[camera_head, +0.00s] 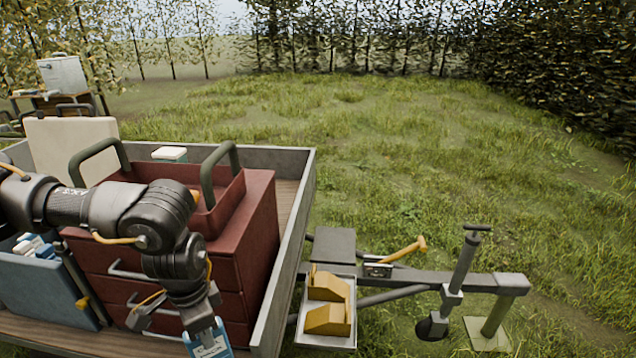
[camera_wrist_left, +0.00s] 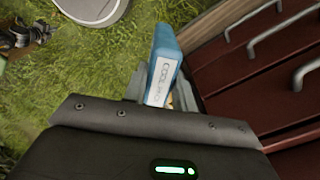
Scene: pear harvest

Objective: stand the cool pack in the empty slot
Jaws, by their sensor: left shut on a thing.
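My left gripper (camera_head: 184,318) is shut on the cool pack (camera_head: 208,345), a blue slab with a pale label, held in front of the red drawer chest at the bottom of the head view. In the left wrist view the cool pack (camera_wrist_left: 163,65) sticks out beyond the gripper (camera_wrist_left: 158,95), its lettering partly readable. A blue box (camera_head: 35,290) at the far left holds several blue and white packs (camera_head: 35,245). I cannot make out the empty slot; my arm and the picture edge hide part of the box.
The red drawer chest (camera_head: 258,230) with metal pulls stands on the trailer bed beside the blue box. The trailer's grey side wall (camera_head: 290,260) runs along its right. A tray with yellow wedges (camera_head: 328,318) sits by the drawbar. Grass lies beyond.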

